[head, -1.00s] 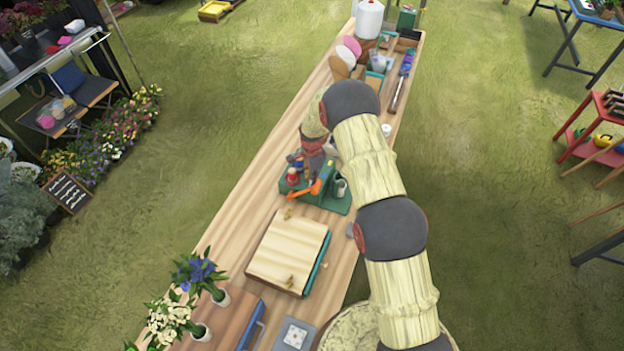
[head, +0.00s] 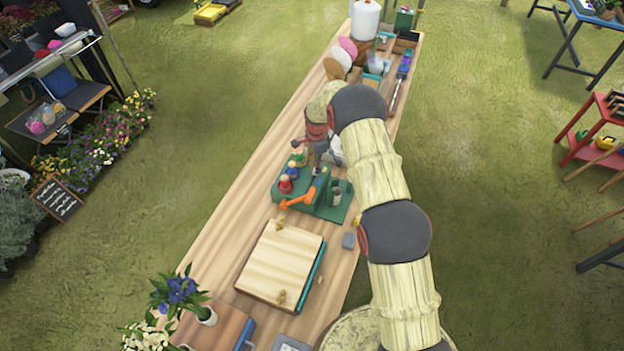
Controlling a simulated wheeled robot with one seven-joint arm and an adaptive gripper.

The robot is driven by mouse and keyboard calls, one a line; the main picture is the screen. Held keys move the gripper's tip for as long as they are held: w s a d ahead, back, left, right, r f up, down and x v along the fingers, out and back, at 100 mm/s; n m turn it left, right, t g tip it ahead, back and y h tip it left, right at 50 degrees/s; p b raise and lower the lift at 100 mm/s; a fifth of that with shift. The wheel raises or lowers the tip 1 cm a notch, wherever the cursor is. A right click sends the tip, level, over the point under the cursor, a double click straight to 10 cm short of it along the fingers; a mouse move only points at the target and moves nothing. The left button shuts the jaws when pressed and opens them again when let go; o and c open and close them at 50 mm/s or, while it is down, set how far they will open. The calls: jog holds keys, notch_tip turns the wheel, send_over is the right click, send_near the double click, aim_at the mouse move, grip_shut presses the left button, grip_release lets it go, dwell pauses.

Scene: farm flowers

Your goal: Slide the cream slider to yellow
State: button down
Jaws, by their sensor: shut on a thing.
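A green block station (head: 325,205) stands on the long wooden table. It carries an orange lever (head: 299,201), small red and blue knobs (head: 286,183) with pale tops, and a grey cup-like part (head: 336,196). My gripper (head: 312,158) is at the far edge of this station, seen from above and behind. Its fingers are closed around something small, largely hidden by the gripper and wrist. I cannot make out the cream slider clearly; the far part of the station is covered by my gripper. No yellow mark of a slider track can be read.
Potted flowers (head: 180,295) stand at the near left. Tools, paddles and a white tank (head: 366,20) fill the far end.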

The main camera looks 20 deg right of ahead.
jog(key=shift+w+d+f+b, duration=0.1)
jog(key=shift+w+d+b, duration=0.6)
jog(key=shift+w, duration=0.5)
jog(key=shift+w+d+r, duration=0.25)
jog(key=shift+w+d, duration=0.1)
jog(key=shift+w, duration=0.05)
jog(key=c, duration=2)
grip_release()
jog(key=shift+w, duration=0.1)
jog(key=shift+f, duration=0.1)
notch_tip(320, 180, up, 12)
